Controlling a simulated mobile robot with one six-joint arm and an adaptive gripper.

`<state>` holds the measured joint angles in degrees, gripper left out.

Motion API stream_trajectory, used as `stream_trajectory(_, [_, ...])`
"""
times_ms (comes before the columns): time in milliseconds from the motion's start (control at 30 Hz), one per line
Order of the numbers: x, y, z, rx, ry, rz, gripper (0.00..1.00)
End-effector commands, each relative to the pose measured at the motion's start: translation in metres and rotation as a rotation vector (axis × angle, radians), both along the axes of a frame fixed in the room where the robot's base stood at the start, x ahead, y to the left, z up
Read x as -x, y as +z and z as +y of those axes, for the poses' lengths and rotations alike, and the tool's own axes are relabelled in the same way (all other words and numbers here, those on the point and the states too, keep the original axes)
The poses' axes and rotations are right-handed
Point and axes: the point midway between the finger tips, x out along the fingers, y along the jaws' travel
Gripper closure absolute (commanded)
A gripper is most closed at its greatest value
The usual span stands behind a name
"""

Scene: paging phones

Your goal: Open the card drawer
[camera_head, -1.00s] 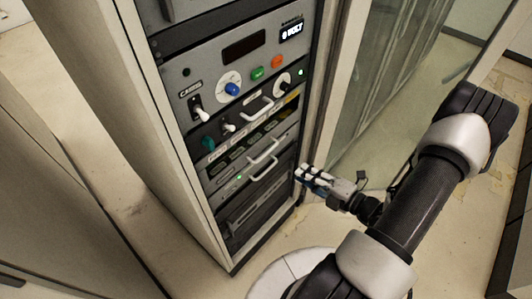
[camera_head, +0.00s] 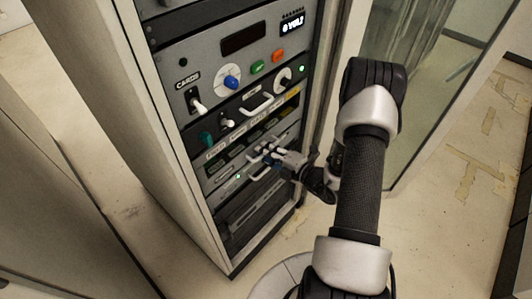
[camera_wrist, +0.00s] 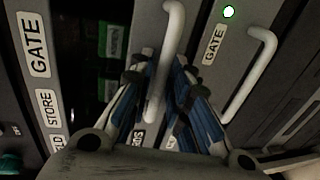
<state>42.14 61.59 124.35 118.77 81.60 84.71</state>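The card drawer is probably the grey panel with green cards (camera_wrist: 110,70) beside a white bar handle (camera_wrist: 165,60), in the wrist view. My gripper (camera_wrist: 161,80) has its blue-padded fingers apart, one on each side of this handle. I cannot tell whether either finger touches it. In the head view my gripper (camera_head: 266,156) is at the front of the grey rack (camera_head: 215,185), at the upper of two close handles, and partly hides it. The drawer appears shut, flush with the rack.
Another white handle (camera_wrist: 258,75) is close to the right finger in the wrist view, by a green light (camera_wrist: 229,12). Above are a further handle (camera_head: 257,105), toggle switches (camera_head: 197,104) and a blue knob (camera_head: 231,82). A glass door (camera_head: 410,60) stands at right.

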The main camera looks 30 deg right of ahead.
Motion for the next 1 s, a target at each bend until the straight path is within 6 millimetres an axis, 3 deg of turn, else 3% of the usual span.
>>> stream_trajectory(267, [-0.0012, 0.0, 0.0001, 0.0, -0.001, 0.0, 0.83])
stream_trajectory(533, [-0.0009, 0.0, 0.0001, 0.0, -0.001, 0.0, 1.0])
stream_trajectory(1000, [-0.0008, -0.0001, 0.0002, 0.0, 0.0, 0.0, 1.0])
